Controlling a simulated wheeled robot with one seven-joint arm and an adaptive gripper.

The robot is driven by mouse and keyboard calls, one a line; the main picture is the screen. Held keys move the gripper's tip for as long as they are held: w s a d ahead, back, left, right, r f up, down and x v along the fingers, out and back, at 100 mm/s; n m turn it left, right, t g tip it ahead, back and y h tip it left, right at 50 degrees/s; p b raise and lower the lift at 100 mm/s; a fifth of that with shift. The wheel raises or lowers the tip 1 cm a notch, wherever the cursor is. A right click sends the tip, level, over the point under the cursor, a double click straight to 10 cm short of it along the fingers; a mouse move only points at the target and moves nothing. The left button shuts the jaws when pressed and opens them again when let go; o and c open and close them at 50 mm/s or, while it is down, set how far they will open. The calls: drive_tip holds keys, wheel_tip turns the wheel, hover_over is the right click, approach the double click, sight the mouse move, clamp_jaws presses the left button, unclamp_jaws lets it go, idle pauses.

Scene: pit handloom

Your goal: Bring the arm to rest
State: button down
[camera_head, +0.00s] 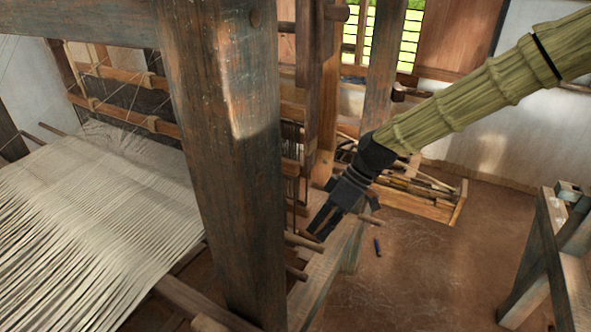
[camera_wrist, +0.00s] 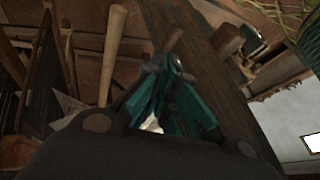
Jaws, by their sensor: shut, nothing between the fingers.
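My arm, in a ribbed green-yellow sleeve, comes in from the upper right of the head view and slants down to the left. My gripper (camera_head: 318,232) is dark, points down and left, and hangs beside the loom's wooden side parts, to the right of the thick front post (camera_head: 225,150). In the wrist view my gripper's fingers (camera_wrist: 172,62) come together at their tips with nothing between them. I cannot tell whether the gripper touches the wood near it.
White warp threads (camera_head: 90,215) spread over the loom at left. A wooden tray of tools (camera_head: 440,208) lies on the floor behind my arm. A small dark blue object (camera_head: 377,247) lies on the brown floor. A wooden stand (camera_head: 550,265) is at right, with clear floor before it.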

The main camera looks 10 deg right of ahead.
drive_tip(key=s+d+f+m+h+b, duration=0.1)
drive_tip(key=s+f+m+b, duration=0.3)
drive_tip(key=f, duration=1)
drive_tip(key=s+d+f+m+h+b, duration=0.1)
drive_tip(key=s+f+m+h+b, duration=0.15)
drive_tip(key=s+f, duration=0.75)
drive_tip(key=s+d+f+m+h+b, duration=0.1)
drive_tip(key=s+d+f+m, duration=0.1)
drive_tip(key=s+f, duration=0.3)
drive_tip(key=s+d+f+m+t+h+b, duration=0.1)
drive_tip(key=s+d+f+b, duration=0.1)
drive_tip(key=f, duration=0.9)
drive_tip(key=s+d+f+m+h+b, duration=0.1)
drive_tip(key=s+d+f+m+b, duration=0.1)
drive_tip(key=s+d+f, duration=0.2)
drive_tip(key=s+f, duration=0.3)
drive_tip(key=f, duration=0.1)
drive_tip(key=shift+s+f+m+t, duration=0.25)
drive_tip(key=shift+s+m+t, duration=0.1)
drive_tip(key=shift+t, duration=0.05)
drive_tip(key=c, duration=1.9)
unclamp_jaws()
drive_tip(key=shift+s+d+f, duration=0.15)
drive_tip(key=shift+s, duration=0.1)
drive_tip(key=shift+c, duration=0.2)
drive_tip(key=o, duration=0.5)
drive_tip(key=shift+s, duration=0.1)
